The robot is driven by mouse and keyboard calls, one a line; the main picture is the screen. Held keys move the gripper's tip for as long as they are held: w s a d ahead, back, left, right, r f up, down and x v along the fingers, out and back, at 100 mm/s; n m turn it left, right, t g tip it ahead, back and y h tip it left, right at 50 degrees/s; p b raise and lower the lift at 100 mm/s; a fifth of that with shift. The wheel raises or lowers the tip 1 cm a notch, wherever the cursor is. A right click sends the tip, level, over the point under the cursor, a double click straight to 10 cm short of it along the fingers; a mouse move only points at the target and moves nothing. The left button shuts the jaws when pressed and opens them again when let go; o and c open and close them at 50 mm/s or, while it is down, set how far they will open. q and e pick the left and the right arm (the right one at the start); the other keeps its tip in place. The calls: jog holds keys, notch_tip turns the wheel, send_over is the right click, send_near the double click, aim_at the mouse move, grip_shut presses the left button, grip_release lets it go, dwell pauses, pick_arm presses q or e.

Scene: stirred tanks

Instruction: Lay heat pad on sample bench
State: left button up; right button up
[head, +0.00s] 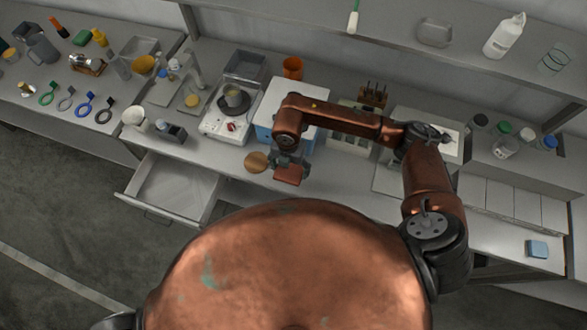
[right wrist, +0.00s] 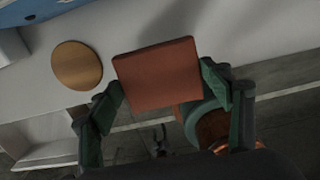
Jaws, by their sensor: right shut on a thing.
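The heat pad (head: 288,174) is a flat reddish-brown square, and it fills the middle of the right wrist view (right wrist: 155,72). My right gripper (head: 290,164) is shut on it, with one finger at each side in the right wrist view (right wrist: 165,92). The pad is at the front edge of the grey bench (head: 222,157); whether it touches the top, I cannot tell.
A round cork-coloured disc (head: 257,162) lies just left of the pad. A stirrer hotplate (head: 222,127) and a blue-and-white box (head: 265,122) stand behind. An open drawer (head: 173,190) juts out at the left.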

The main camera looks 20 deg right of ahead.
aim_at(293, 166)
jog(key=f, duration=0.1)
jog(key=w+d, duration=0.1)
jog(key=f, duration=0.1)
jog(key=shift+w+d+f, duration=0.25)
jog(key=shift+d+f, duration=0.05)
jog(key=shift+d, duration=0.05)
notch_tip(293, 166, down, 4)
jog(key=shift+w+d+r+p, duration=0.15)
jog(key=shift+r+p, duration=0.05)
jog(key=shift+p, duration=0.4)
jog(key=o, duration=0.6)
jog(key=shift+f, duration=0.2)
jog(key=o, duration=0.5)
jog(key=shift+c, duration=0.2)
jog(key=shift+r, duration=0.1)
